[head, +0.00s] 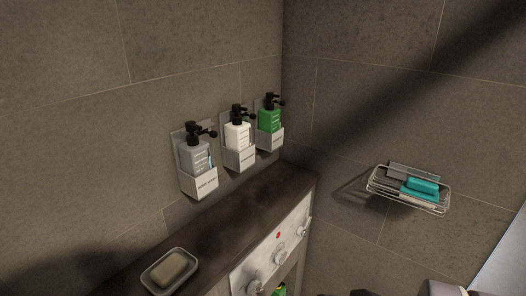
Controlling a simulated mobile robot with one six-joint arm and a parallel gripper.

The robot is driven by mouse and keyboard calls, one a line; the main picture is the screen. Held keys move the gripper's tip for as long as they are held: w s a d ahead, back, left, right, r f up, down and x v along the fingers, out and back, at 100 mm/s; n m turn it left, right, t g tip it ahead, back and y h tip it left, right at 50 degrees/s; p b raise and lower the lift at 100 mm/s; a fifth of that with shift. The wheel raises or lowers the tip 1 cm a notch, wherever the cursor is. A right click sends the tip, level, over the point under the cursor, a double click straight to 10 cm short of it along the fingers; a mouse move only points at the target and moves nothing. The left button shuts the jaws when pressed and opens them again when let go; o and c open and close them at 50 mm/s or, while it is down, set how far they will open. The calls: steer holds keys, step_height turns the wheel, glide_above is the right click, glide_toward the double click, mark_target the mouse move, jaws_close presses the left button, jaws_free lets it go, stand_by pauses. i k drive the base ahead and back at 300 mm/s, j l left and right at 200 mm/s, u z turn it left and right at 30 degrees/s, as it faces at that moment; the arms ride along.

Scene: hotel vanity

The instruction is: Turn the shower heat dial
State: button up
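A pale control panel (268,246) is set in the front of the dark ledge, at the lower middle of the head view. It carries a row of round knobs: a near one (253,287), a middle one (279,258) and a far one (303,232). A red mark (278,235) sits above the middle knob. The labels are too small to read, so I cannot tell for sure which knob is the heat dial. My gripper's fingers do not show. Only a piece of what looks like my arm enters at the bottom right edge, apart from the panel.
Wall holders carry a grey bottle (198,157), a white bottle (238,134) and a green bottle (269,117). A soap dish (150,284) lies on the ledge (215,225). A wire rack (379,186) with a teal item (422,187) juts from the right wall.

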mark_target(282, 256)
steer(key=i+j+z, duration=0.15)
steer(key=z, duration=0.2)
steer(key=i+j+z, duration=0.15)
steer(key=z, duration=0.25)
steer(key=i+j+z, duration=0.15)
steer(key=z, duration=0.2)
